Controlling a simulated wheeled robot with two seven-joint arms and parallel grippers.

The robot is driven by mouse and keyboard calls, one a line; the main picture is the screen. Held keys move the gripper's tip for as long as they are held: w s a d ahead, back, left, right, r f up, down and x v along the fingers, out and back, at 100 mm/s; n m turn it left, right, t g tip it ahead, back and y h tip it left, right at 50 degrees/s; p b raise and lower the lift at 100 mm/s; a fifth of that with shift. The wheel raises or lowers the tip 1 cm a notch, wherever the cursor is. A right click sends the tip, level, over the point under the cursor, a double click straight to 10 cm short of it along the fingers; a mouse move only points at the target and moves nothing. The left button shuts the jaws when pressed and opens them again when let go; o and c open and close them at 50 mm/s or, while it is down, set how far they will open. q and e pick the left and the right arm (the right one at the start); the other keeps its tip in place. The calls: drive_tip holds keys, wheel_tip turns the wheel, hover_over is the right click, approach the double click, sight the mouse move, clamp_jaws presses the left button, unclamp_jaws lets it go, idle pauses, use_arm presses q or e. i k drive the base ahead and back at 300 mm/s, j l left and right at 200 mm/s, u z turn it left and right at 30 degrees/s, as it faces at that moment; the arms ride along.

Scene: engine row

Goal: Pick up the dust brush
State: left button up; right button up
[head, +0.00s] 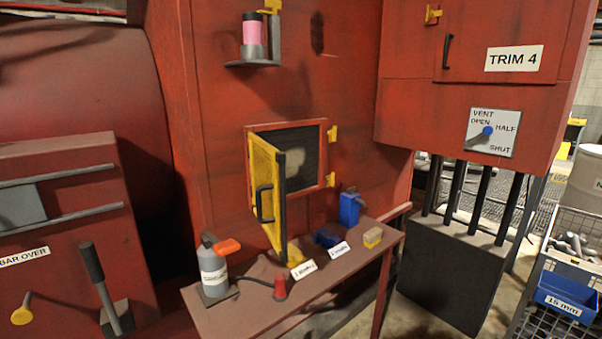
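Neither of my grippers is in view.
The shelf also holds a grey bottle with an orange lever (214,275), a red nozzle (279,288), a dark blue item (327,236) and a blue can (349,208). An open yellow door (266,190) juts out above the shelf. A dark lever (92,262) stands at left.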

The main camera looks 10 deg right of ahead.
sight(372, 236)
drive_tip(key=i+l, duration=0.2)
drive_tip(key=l, duration=0.15)
drive_tip(key=i+l+u, duration=0.1)
drive_tip(key=i+l, duration=0.35)
drive_tip(key=l, duration=0.25)
